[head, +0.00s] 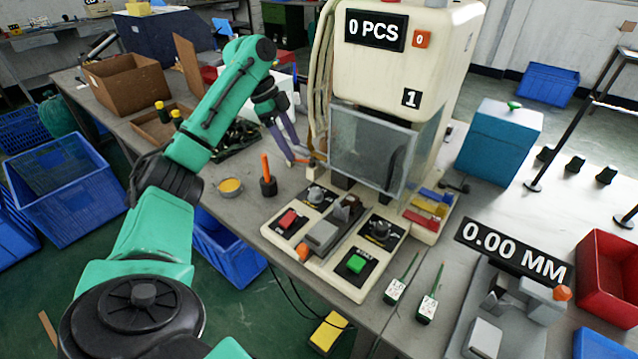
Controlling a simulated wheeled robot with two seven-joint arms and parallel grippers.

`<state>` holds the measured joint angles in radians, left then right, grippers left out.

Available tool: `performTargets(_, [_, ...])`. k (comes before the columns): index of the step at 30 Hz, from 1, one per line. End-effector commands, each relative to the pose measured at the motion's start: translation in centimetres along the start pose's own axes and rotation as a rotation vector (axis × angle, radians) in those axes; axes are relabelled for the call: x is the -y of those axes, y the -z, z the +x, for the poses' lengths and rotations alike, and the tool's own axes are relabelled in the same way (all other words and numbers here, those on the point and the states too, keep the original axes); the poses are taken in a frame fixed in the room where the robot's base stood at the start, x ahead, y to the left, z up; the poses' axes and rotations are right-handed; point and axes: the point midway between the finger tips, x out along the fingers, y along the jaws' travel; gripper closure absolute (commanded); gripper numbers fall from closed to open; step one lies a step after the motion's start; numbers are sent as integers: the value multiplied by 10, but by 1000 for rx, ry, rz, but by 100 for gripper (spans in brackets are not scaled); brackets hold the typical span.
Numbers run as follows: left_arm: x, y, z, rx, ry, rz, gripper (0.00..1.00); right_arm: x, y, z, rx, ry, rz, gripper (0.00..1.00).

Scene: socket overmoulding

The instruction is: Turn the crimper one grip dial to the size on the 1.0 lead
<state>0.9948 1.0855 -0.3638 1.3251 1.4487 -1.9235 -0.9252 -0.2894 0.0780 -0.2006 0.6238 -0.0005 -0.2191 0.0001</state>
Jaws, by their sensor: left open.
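Crimper one (408,45) is the cream press marked "1", with a clear guard over its front. Its base panel carries one dark dial (316,194) beside the red button and another dial (380,229) beside the green button. I cannot tell which is the grip dial, and the settings are too small to read. Two tagged leads, a left lead (395,290) and a right lead (428,306), lie right of the panel; their print is unclear. My left gripper (300,160) is open and empty, left of the guard, behind and apart from the dials. My right gripper is out of view.
An orange-handled tool in a dark holder (268,186) and a small yellow-filled dish (229,187) stand left of the panel. A gauge reading "0.00 MM" (514,252) is at right. A teal box (499,143) stands behind it. Cardboard boxes (125,82) are at back left.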

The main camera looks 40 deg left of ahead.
Motion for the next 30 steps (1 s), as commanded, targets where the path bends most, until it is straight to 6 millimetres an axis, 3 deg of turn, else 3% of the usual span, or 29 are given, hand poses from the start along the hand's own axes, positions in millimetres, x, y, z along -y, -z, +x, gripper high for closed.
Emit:
performTargets(5, [0,-1,17,-6,-4,3,30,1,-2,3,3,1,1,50])
performTargets(12, [-1,0,80,-4,-5,2,30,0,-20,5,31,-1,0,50])
performTargets(18, [-1,1,126,-6,-2,2,30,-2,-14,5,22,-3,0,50])
performTargets(23, [0,1,141,-7,0,2,30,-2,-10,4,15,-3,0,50])
performTargets(30, [0,1,143,-7,1,2,30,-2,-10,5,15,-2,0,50])
